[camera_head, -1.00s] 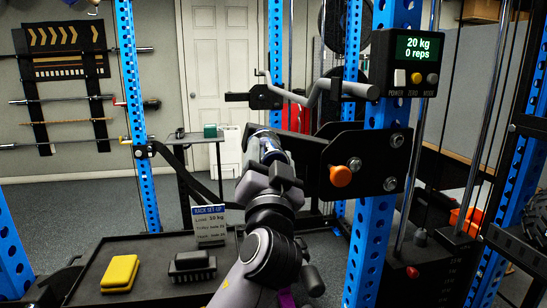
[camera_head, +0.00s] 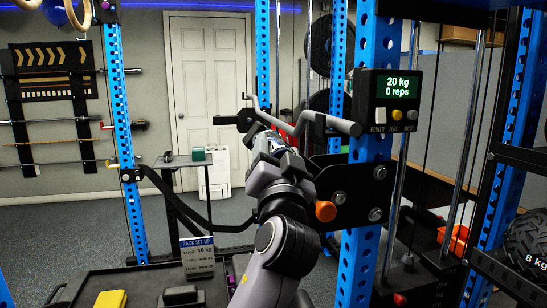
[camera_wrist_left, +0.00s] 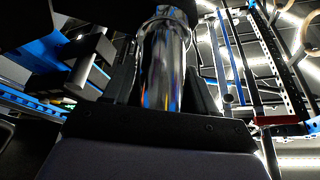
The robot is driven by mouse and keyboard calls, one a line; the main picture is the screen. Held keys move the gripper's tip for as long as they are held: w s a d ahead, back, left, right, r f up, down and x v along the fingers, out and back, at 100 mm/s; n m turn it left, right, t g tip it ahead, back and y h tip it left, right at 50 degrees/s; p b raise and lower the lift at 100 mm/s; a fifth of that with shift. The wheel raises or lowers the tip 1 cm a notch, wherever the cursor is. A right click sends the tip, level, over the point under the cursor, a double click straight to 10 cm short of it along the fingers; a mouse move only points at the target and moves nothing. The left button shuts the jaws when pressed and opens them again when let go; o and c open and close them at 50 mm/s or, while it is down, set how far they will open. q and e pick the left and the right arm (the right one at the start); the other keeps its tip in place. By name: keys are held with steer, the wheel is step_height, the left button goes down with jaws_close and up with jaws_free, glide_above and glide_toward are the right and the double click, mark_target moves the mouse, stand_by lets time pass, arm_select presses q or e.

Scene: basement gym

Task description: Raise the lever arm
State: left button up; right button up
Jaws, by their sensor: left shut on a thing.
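The lever arm's black plate (camera_head: 352,190) is on the blue rack upright, with bolts and an orange knob (camera_head: 326,211) on its face. The plate slopes up to the left, toward my gripper. My left gripper (camera_head: 270,147) is shut on a shiny chrome cylinder at the lever arm's near end. In the left wrist view, this chrome handle (camera_wrist_left: 165,65) stands between the black fingers. The gripper and my forearm hide part of the lever arm. My right gripper is not in view.
A grey bent bar (camera_head: 338,125) passes just above and behind my gripper. A display box (camera_head: 393,101) reading 20 kg, 0 reps is on the upright (camera_head: 357,262). A black tray table with a yellow block (camera_head: 111,299) and a sign (camera_head: 197,256) stands low at left.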

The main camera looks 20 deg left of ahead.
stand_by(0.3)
arm_select(q)
steer(key=o, duration=1.4)
steer(key=shift+s, duration=0.1)
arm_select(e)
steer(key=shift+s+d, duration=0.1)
